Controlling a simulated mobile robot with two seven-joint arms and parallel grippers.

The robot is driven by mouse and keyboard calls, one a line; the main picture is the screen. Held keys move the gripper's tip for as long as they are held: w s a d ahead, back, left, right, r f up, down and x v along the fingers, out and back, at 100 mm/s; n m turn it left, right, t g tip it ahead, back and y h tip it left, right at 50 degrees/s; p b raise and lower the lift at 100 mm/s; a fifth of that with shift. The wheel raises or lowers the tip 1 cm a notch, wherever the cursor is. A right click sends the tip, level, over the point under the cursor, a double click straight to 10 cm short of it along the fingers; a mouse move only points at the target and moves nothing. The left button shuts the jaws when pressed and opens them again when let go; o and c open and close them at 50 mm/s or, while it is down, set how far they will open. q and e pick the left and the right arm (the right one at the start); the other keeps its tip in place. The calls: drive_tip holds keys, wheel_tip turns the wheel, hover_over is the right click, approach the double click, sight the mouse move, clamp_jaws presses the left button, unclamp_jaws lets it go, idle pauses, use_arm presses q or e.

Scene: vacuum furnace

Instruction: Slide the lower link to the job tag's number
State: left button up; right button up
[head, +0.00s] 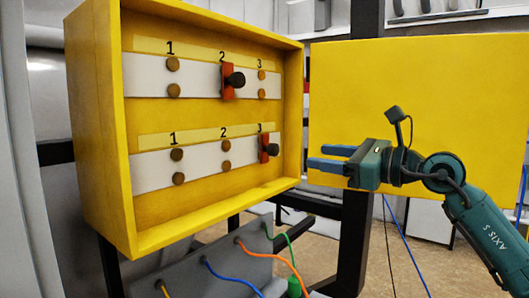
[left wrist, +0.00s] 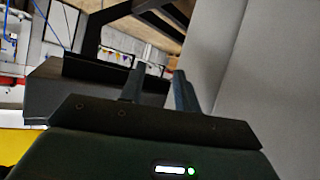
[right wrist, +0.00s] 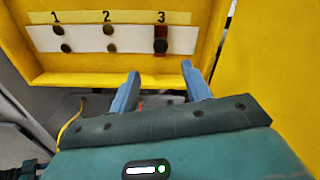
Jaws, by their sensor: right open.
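The lower link (head: 264,149) is a red block with a black knob. It sits at number 3 on the lower white strip (head: 198,165) and also shows in the right wrist view (right wrist: 161,38). The upper link (head: 228,82), also red with a black knob, sits at number 2. My right gripper (head: 329,157) is open and empty, to the right of the lower link and apart from it, in front of the yellow door. My left gripper (left wrist: 160,82) shows only in its wrist view, fingers apart with nothing between them. I see no job tag.
The yellow box (head: 99,130) has a raised rim around both rows. Its yellow door (head: 420,95) stands open to the right. Below the box is a grey panel (head: 215,262) with several coloured cables. A dark post (head: 355,235) stands below the door.

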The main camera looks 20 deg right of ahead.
sight(277, 150)
drive_tip(key=p+x, duration=0.1)
drive_tip(key=x, duration=0.2)
drive_tip(key=p+x, duration=0.1)
drive_tip(key=x, duration=0.1)
drive_tip(key=p+x, duration=0.1)
drive_tip(key=x, duration=0.2)
drive_tip(key=shift+w+a+r, duration=0.2)
drive_tip(key=shift+w+r, duration=0.05)
drive_tip(key=p+x, duration=0.1)
drive_tip(key=x, duration=0.2)
drive_tip(key=shift+w+a+f, duration=0.15)
drive_tip(key=shift+w, duration=0.05)
drive_tip(key=shift+w+a, duration=0.25)
drive_tip(key=shift+w, duration=0.1)
use_arm(q)
drive_tip(key=shift+s+a+r+y, duration=0.1)
drive_tip(key=shift+a+r+y, duration=0.25)
drive_tip(key=shift+r, duration=0.5)
use_arm(e)
drive_tip(key=shift+f, duration=0.1)
drive_tip(key=c, duration=0.6)
use_arm(q)
drive_tip(key=shift+r, duration=0.2)
use_arm(e)
clamp_jaws()
